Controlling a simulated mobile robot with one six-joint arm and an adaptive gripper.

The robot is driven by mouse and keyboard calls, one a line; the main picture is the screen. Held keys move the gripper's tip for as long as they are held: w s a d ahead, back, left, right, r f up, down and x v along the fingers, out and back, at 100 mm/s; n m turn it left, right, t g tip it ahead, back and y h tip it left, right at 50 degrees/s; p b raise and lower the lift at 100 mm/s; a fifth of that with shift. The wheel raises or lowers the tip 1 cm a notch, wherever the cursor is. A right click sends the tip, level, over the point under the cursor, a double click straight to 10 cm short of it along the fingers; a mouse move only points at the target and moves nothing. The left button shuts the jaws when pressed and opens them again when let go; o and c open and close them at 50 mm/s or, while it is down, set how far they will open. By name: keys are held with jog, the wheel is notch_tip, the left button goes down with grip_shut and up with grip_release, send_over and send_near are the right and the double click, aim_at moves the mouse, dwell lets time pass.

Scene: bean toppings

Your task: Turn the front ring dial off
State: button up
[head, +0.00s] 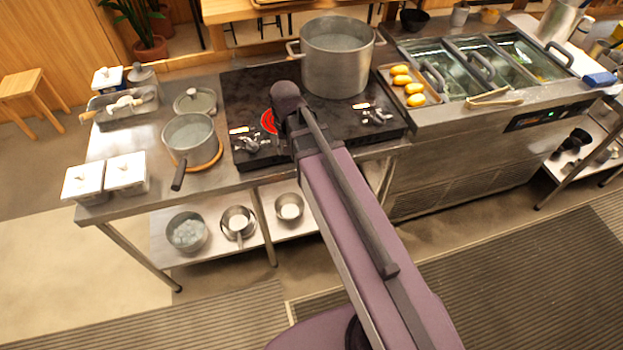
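The dark cooktop (250,88) is set in the metal counter. A red glowing ring (268,121) shows on it, partly covered by my arm. A group of metal dials (250,144) sits on its front edge left of my arm. Another group of dials (376,115) sits right of my arm. I cannot tell from this view which dial is the front ring's or how it is turned. My arm reaches over the counter's front edge between the two groups. My gripper is hidden behind my arm's dark end.
A big pot (336,70) stands on the cooktop's back right. A saucepan (190,139) stands left of the cooktop, its handle toward the front. White containers (127,174) sit at the counter's left corner. A tray of yellow items (428,98) lies right of the cooktop.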

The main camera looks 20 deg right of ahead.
jog(key=s+d+f+n+b, duration=0.1)
jog(key=s+d+f+b, duration=0.3)
jog(key=s, duration=0.3)
jog(key=shift+d+f+n+b, duration=0.3)
jog(key=shift+f+b, duration=0.3)
jog(key=shift+f, duration=0.3)
jog(key=shift+w, duration=0.15)
notch_tip(320, 180, up, 16)
jog(key=f+n+p, duration=0.1)
jog(key=n+p, duration=0.3)
jog(key=p, duration=1.2)
send_over(251, 142)
jog(key=shift+r+b, duration=0.2)
jog(key=shift+b, duration=0.1)
jog(key=shift+f, duration=0.2)
notch_tip(251, 142, down, 13)
jog(key=b, duration=1.3)
jog(key=shift+f+b, duration=0.15)
jog(key=shift+b, duration=0.2)
